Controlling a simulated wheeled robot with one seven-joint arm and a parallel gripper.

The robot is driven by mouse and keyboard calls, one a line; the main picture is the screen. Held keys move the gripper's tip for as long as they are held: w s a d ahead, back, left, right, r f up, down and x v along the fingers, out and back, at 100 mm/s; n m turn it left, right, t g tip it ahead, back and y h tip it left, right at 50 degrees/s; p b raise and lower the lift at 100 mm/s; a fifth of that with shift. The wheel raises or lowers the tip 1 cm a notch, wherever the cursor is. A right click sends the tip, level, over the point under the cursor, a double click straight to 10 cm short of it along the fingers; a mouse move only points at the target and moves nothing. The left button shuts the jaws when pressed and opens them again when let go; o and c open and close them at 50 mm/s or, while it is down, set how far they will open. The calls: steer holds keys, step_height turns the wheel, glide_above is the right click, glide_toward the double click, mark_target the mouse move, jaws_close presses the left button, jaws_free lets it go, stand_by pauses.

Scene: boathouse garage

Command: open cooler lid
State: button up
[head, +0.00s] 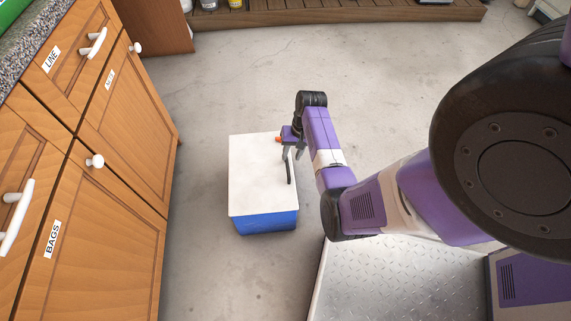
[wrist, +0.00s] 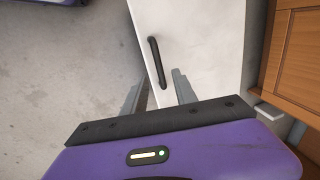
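The cooler has a blue body (head: 266,222) and a white lid (head: 258,180), and stands on the floor left of my arm. The lid looks shut. A black bar handle (head: 289,169) runs along the lid near its right edge; in the wrist view the handle (wrist: 157,62) lies ahead of the fingers. My gripper (head: 293,153) is over the lid's right side, close to the far end of the handle. In the wrist view its two fingers (wrist: 160,88) are apart, with nothing held between them. I cannot tell whether a finger touches the lid.
Wooden cabinets with drawers (head: 68,65) and white handles stand along the left, with a floor gap beside the cooler. A wooden slatted platform (head: 330,12) lies at the back. The concrete floor (head: 385,95) behind the cooler is clear.

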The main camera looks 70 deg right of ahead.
mark_target(288, 166)
steer(key=f, duration=0.2)
steer(key=f+b, duration=0.1)
steer(key=f, duration=0.1)
steer(key=w+f+b, duration=0.1)
steer(key=shift+a+f, duration=0.2)
steer(key=shift+f, duration=0.2)
steer(key=shift+c, duration=0.2)
jaws_close()
stand_by(0.9)
